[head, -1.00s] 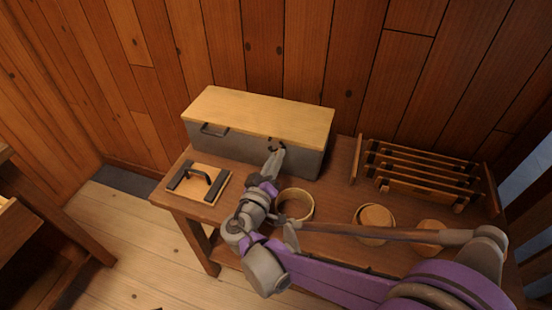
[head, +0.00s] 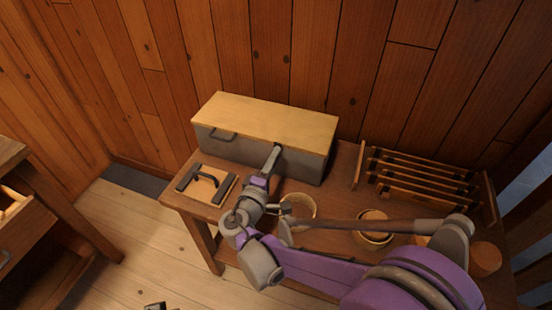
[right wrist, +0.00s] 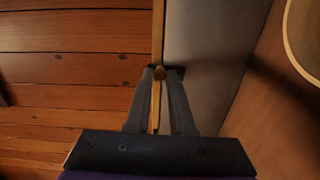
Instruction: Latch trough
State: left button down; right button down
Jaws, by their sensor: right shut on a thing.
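The trough (head: 225,147) is a long grey box with a flat, pale wooden lid (head: 265,118), which lies down on it. It stands at the back of the table against the wall. My right gripper (head: 276,150) is at the trough's front face, just under the lid edge, and covers the latch area in the head view.
Round wooden tubs (head: 300,207) stand right of my right gripper, partly behind my arm. A slatted rack (head: 420,175) stands at the back right. An open drawer (head: 25,225) shows at far left.

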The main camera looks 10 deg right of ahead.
jog(key=shift+w+a+n, duration=0.1)
jog(key=shift+a+n, duration=0.05)
jog(key=shift+n, duration=0.25)
jog(key=c, duration=0.8)
grip_release()
jog(key=shift+o, duration=0.2)
jog(key=v, duration=1.1)
jog(key=shift+p, duration=0.45)
